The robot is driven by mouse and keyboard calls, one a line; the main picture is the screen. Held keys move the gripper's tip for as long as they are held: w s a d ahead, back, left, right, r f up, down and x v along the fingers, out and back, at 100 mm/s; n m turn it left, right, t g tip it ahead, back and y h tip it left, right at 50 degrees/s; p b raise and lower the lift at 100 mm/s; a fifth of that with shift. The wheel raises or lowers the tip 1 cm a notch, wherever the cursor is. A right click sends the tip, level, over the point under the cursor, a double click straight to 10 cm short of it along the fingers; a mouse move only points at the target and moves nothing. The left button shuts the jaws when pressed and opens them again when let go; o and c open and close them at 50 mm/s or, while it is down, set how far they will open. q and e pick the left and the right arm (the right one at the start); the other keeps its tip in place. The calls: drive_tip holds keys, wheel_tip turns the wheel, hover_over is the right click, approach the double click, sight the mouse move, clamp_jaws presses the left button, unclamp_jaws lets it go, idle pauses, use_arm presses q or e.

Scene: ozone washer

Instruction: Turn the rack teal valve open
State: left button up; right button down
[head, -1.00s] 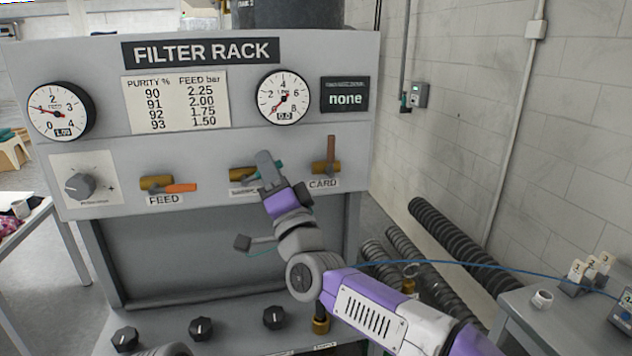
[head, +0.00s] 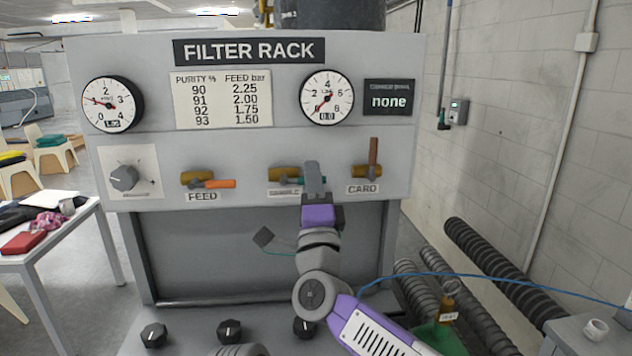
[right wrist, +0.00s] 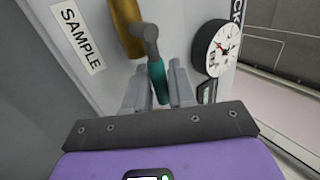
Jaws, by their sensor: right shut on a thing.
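The teal valve handle (head: 291,181) is on the FILTER RACK panel, on the brass SAMPLE valve (head: 280,173) between FEED and CARD. In the head view the handle lies about level, pointing right. In the right wrist view the teal lever (right wrist: 156,82) runs from the brass body (right wrist: 127,28) down between the fingers. My right gripper (head: 314,178) is shut on the teal handle; its fingers also show in the right wrist view (right wrist: 161,92). The gripper partly hides the handle's end and the SAMPLE label. My left gripper is not in view.
The orange FEED lever (head: 220,184) points right and the brown CARD lever (head: 373,152) points up. Black knobs (head: 230,330) line the lower ledge. A table (head: 88,226) stands left. Ribbed hoses (head: 490,268) lie at right.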

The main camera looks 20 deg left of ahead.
drive_tip(key=c, duration=1.1)
unclamp_jaws()
drive_tip(key=b+v, duration=0.2)
drive_tip(key=v, duration=0.5)
drive_tip(key=shift+s+f, duration=0.15)
drive_tip(key=shift+s, duration=0.05)
drive_tip(key=shift+d, duration=0.1)
